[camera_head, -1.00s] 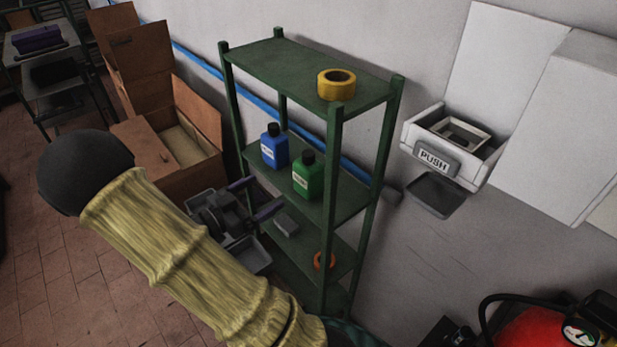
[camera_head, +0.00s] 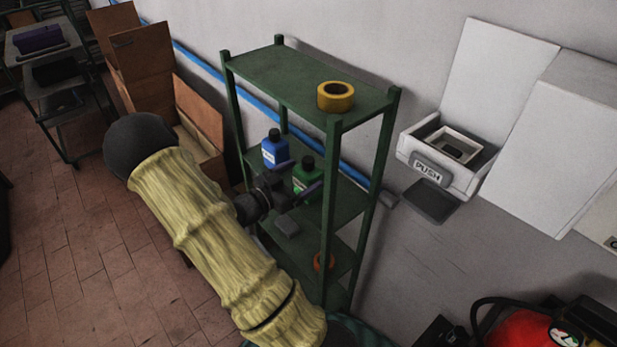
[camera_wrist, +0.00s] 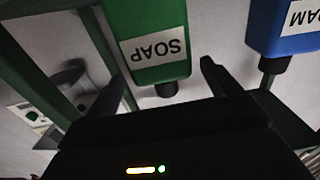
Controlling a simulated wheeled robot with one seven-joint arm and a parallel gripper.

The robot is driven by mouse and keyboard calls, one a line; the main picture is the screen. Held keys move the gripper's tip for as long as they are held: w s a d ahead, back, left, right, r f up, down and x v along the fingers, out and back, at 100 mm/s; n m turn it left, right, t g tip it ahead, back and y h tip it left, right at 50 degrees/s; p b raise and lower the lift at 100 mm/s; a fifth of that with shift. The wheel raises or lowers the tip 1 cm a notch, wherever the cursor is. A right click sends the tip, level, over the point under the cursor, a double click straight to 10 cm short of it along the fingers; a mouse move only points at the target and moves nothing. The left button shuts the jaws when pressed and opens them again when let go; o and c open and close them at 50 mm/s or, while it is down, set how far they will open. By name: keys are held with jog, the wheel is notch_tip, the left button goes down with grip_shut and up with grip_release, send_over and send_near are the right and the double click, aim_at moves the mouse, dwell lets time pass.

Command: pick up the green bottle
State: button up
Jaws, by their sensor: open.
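The green bottle (camera_head: 303,178) has a black cap and stands upright on the middle shelf of the green rack. In the wrist view it shows upside down, with a white "SOAP" label (camera_wrist: 154,48). My gripper (camera_head: 298,181) is open and empty in front of the green bottle, partly covering it in the head view. In the wrist view the fingers (camera_wrist: 162,82) point towards the bottle, one to each side of it. I cannot tell whether the fingertips reach past its front.
A blue bottle (camera_head: 275,150) stands close to the left on the same shelf. The rack's front post (camera_head: 329,215) rises just right of my gripper.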

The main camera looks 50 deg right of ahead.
aim_at(314, 166)
dwell(0.3)
jog(key=shift+d+r, duration=0.2)
jog(key=shift+d, duration=0.1)
jog(key=d+p, duration=0.3)
jog(key=d, duration=0.1)
jog(key=shift+d+r, duration=0.15)
jog(key=shift+r, duration=0.05)
jog(key=shift+d+f, duration=0.15)
jog(key=shift+d, duration=0.05)
jog(key=c, duration=1.2)
jog(key=shift+o, duration=0.2)
